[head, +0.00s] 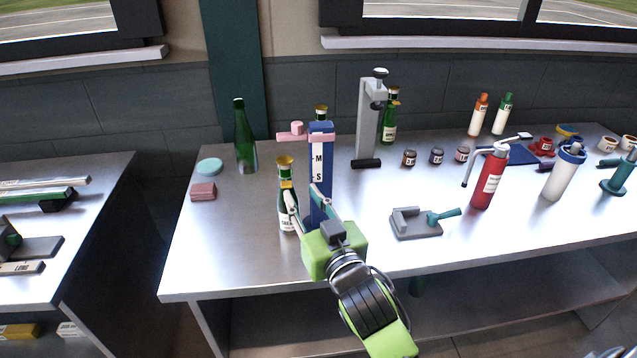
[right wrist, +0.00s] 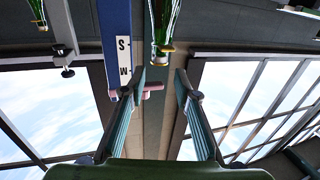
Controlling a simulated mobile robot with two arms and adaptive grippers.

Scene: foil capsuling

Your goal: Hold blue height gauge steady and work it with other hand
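The blue height gauge (head: 319,160) stands upright on the steel bench, with a white strip lettered M and S and a pink slider (head: 292,132) jutting left near its top. My right gripper (head: 304,197) is in front of its lower part, which it partly hides. In the right wrist view the gauge (right wrist: 116,40) shows inverted, beside the left finger and not between the fingers. The fingers (right wrist: 158,82) are apart with nothing held. Whether a finger touches the gauge I cannot tell. My left gripper is out of view.
A gold-capped green bottle (head: 286,190) stands close left of the gauge, by my fingers. A grey stand (head: 366,125), another green bottle (head: 244,140), a grey fixture (head: 415,222) and a red bottle (head: 490,180) share the bench (head: 230,250). The bench's front left is clear.

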